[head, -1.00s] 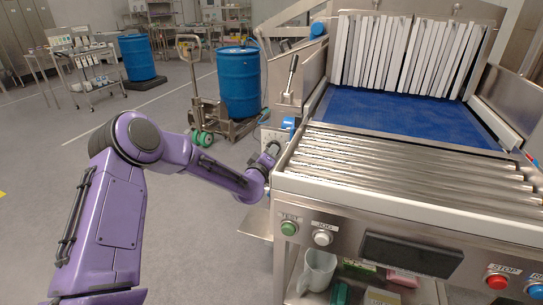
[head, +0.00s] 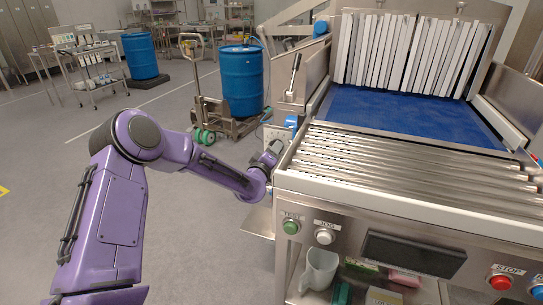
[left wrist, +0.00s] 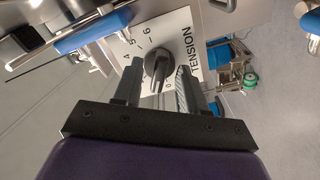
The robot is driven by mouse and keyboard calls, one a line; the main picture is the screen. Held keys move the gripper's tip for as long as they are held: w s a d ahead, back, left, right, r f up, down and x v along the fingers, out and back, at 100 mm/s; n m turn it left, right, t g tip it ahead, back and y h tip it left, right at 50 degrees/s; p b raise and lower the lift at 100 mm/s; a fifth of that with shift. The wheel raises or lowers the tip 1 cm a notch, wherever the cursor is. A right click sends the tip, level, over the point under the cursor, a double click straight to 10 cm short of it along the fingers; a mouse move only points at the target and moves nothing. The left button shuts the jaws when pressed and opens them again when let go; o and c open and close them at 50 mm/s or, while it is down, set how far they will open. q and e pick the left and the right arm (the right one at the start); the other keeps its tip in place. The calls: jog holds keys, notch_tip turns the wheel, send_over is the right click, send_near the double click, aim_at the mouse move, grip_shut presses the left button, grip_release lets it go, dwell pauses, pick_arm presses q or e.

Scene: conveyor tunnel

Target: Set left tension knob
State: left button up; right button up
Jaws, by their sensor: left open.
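The left tension knob (left wrist: 157,64) is dark and round with a raised grip bar, and sits on a white dial plate (left wrist: 197,50) marked TENSION with numbers. The left wrist view shows it between the two fingers of my left gripper (left wrist: 161,78), which is open around it. I cannot tell whether either finger touches the knob. In the head view my left gripper (head: 274,150) is at the left side of the conveyor machine (head: 400,205); the knob cannot be made out there. My right gripper is not in view.
Steel rollers (head: 400,160) and a blue belt (head: 400,115) lead to white strip curtains. A lever (head: 294,72) stands above the gripper. A pallet jack (head: 205,110) and a blue drum (head: 239,80) stand behind. The floor left of the machine is mostly clear.

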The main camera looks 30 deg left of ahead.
pick_arm(q)
jog(key=b+v, duration=0.1)
jog(key=v, duration=0.9)
jog(key=shift+s, duration=0.15)
